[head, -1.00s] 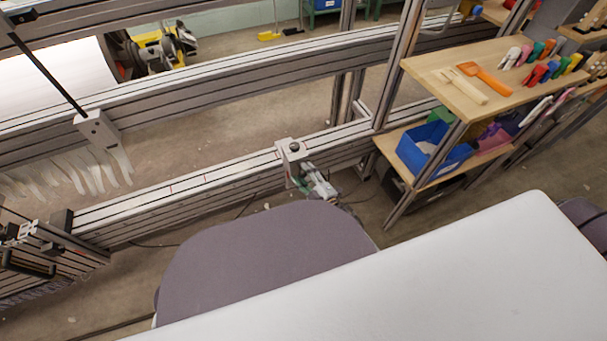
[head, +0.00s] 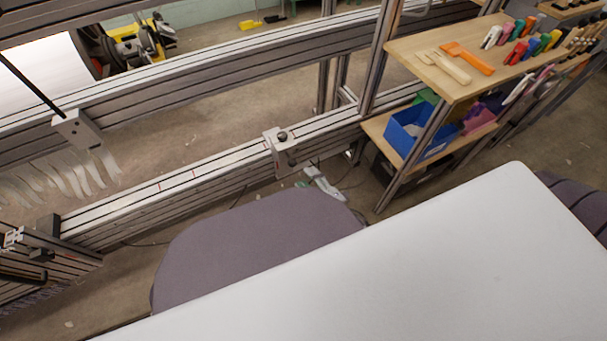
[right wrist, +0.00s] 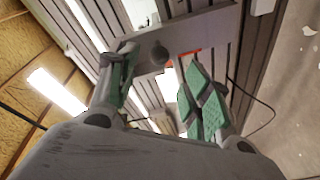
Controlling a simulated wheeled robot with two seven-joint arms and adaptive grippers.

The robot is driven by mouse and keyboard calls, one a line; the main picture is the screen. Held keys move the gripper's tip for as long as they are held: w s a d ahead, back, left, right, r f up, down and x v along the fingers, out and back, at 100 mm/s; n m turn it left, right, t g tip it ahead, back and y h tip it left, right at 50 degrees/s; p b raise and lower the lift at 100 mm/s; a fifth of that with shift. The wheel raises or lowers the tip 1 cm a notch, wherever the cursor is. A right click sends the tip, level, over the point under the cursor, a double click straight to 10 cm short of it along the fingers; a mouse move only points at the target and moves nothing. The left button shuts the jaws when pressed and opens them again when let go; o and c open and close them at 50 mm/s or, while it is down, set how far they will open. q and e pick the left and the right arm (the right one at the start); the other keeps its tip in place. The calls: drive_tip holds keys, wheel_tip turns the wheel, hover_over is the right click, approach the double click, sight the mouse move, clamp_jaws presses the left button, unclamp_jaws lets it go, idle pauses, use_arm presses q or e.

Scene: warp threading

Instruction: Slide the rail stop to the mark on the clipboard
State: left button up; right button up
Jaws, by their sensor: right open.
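The rail stop (head: 272,141) is a grey metal block with a dark round knob, seated on the long lower rail (head: 215,168) in the head view. Short red marks (head: 193,172) show on the rail to the left of it. My right gripper (head: 310,177) is just right of and below the stop, apart from it. In the right wrist view its green-padded fingers (right wrist: 158,68) are spread open, with the stop's plate and knob (right wrist: 158,51) beyond the tips. Nothing is between the pads. I cannot make out a clipboard. My left gripper is not in view.
A wooden shelf rack (head: 425,66) with a blue bin (head: 408,134) stands to the right. A grey seat (head: 255,245) and a white tabletop (head: 430,255) fill the foreground. Pale threads (head: 70,175) hang at left. The rail's top is clear left of the stop.

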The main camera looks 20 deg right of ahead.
drive_tip(key=shift+v, duration=1.55)
drive_tip(key=shift+s, duration=0.15)
